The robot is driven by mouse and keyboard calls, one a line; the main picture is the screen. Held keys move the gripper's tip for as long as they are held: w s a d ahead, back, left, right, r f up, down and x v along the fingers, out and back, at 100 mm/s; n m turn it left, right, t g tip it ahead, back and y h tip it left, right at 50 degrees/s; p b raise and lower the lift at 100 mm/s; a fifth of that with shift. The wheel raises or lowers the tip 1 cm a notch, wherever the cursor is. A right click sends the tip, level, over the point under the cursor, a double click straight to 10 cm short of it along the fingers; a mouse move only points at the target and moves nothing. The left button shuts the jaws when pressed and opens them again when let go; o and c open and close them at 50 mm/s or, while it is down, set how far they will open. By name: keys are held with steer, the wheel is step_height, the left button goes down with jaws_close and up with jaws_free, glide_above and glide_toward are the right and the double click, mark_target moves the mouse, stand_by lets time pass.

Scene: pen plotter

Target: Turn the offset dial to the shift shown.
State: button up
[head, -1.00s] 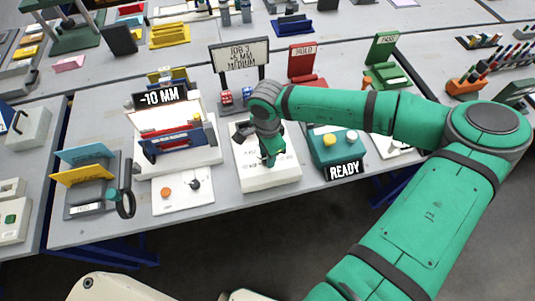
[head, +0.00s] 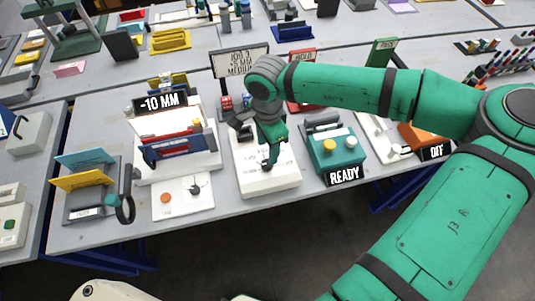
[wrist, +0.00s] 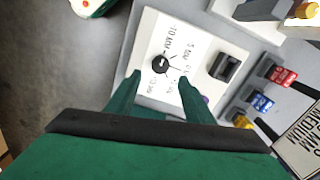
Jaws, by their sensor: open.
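The offset dial (wrist: 160,64) is a small black knob on a white panel (wrist: 145,32) with printed MM labels around it. In the head view this white panel (head: 268,186) stands at the table's front edge. My gripper (wrist: 157,84) is open and empty, its green fingers spread to either side below the dial in the wrist view. In the head view my gripper (head: 268,164) points down over the panel and hides part of it. The job sign (head: 239,61) reads JOB 3, about 5 MM, MEDIUM; its sign mark is unclear. The plotter display (head: 160,102) reads -10 MM.
The plotter (head: 180,145) stands left of the panel. A teal box (head: 335,158) with a READY label stands to its right. A black rocker-like block (wrist: 226,67) sits on the panel beside the dial. Red and blue blocks (wrist: 262,103) lie nearby.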

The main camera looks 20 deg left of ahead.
steer(key=shift+r, duration=1.4)
